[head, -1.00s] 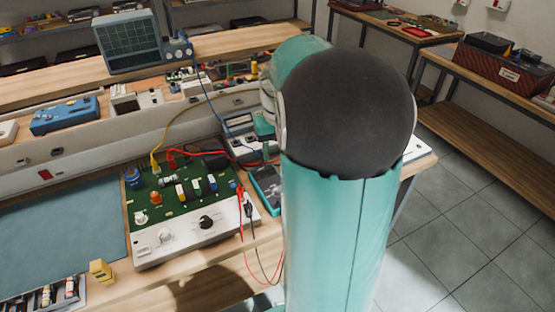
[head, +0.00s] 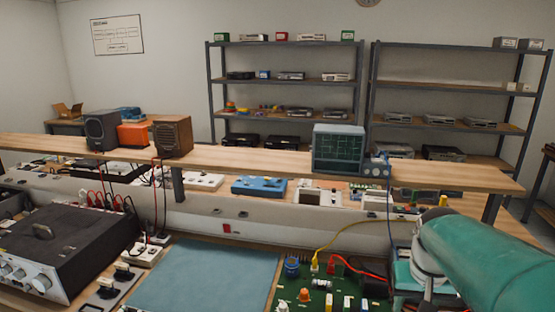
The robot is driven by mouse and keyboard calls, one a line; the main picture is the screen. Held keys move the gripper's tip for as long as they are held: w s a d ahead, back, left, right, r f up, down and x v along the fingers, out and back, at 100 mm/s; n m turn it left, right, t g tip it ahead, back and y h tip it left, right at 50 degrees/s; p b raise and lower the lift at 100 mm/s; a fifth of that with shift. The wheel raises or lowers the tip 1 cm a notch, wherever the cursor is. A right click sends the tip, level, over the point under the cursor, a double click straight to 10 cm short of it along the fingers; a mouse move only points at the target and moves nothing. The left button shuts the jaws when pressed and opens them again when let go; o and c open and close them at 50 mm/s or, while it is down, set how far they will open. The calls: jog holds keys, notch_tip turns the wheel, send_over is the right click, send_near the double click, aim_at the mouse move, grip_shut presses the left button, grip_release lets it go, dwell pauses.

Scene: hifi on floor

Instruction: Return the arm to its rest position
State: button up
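My teal arm reaches in from the right edge of the head view, over the right end of the workbench. Its near link lies almost level across the lower right corner. My gripper is not in view, so I cannot see its fingers or whether it holds anything. Below and left of the arm is a green circuit board (head: 318,298) with coloured parts, partly cut off by the bottom edge. Yellow and red leads run from it towards the arm, which hides part of that area.
A blue mat (head: 205,275) lies bare on the bench. A black instrument (head: 65,250) stands at the left. Metal racks (head: 285,81) stand behind. Floor shows at the far right.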

jog(key=s+a+r+n+t, duration=0.1)
jog(key=s+a+t, duration=0.1)
jog(key=s+a, duration=0.2)
jog(key=s+a+r+n+t, duration=0.1)
jog(key=s+a, duration=0.4)
jog(key=a, duration=0.6)
jog(key=shift+s+r+n+t+y, duration=0.15)
jog(key=shift+s+n+t+y, duration=0.2)
jog(key=shift+n, duration=0.35)
jog(key=shift+a, duration=0.1)
